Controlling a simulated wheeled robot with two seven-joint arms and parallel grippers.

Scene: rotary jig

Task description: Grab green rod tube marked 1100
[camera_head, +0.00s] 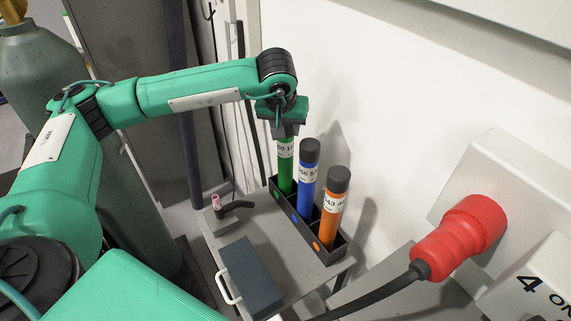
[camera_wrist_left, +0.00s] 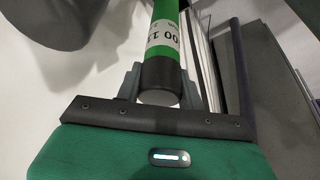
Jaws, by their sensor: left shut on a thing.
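The green rod tube (camera_head: 285,172) stands upright in the far compartment of a black rack (camera_head: 331,257). It has a white label, only partly readable. My left gripper (camera_head: 285,130) reaches it from above and is shut on its top end. In the left wrist view, the fingers of my left gripper (camera_wrist_left: 160,88) sit on both sides of the dark cap of the green tube (camera_wrist_left: 165,12). The label there is cut off, so the full number does not show. My right gripper is not in view.
A blue tube (camera_head: 307,180) and an orange tube (camera_head: 332,215) stand beside it in the rack. The rack is on a grey table (camera_head: 222,232) with a dark box (camera_head: 250,278) and a black lever (camera_head: 234,207). A red plug (camera_head: 465,232) with a cable is at right.

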